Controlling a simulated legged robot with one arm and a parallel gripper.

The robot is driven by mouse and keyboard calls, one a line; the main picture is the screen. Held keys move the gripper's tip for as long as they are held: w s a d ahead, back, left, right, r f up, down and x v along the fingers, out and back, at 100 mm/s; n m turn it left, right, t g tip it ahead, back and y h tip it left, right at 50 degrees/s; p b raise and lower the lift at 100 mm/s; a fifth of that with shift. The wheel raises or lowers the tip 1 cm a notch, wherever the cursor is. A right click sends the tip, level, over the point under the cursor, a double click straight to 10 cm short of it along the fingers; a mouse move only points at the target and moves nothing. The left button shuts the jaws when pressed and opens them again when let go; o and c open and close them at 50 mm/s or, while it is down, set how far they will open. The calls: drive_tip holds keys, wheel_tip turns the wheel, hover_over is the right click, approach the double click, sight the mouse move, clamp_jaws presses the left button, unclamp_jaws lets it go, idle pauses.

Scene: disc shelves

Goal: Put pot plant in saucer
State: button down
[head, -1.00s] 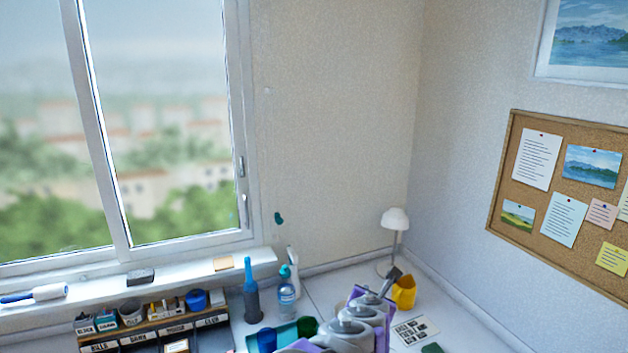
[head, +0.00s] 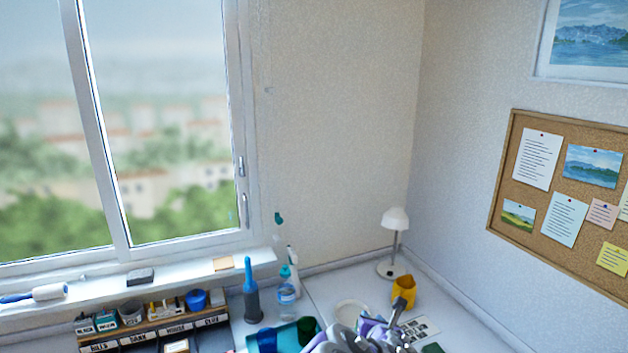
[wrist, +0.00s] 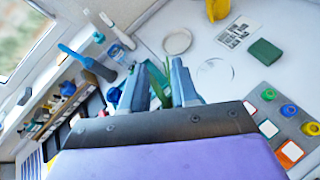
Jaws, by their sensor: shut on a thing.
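My gripper (wrist: 160,80) is shut on the pot plant; thin green leaves (wrist: 167,72) show between the fingers in the wrist view. Its pot is hidden behind the fingers and palm. A pale round saucer (wrist: 177,41) lies on the white desk beyond the fingertips, apart from the gripper. The saucer also shows in the head view (head: 352,309), left of the yellow pot-like container. In the head view my arm covers the desk in front of it, and the plant cannot be made out there.
A faint clear ring (wrist: 215,72) lies right of the fingers. A yellow container (head: 404,291), a lamp (head: 393,220), a printed card (head: 421,327) and a green block (wrist: 264,52) stand around. Bottles (head: 287,292), a teal tray and an organizer (head: 145,327) are left.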

drive_tip(key=v, duration=0.3)
drive_tip(key=shift+s+a, duration=0.3)
drive_tip(key=shift+s, duration=0.05)
drive_tip(key=shift+r, duration=0.1)
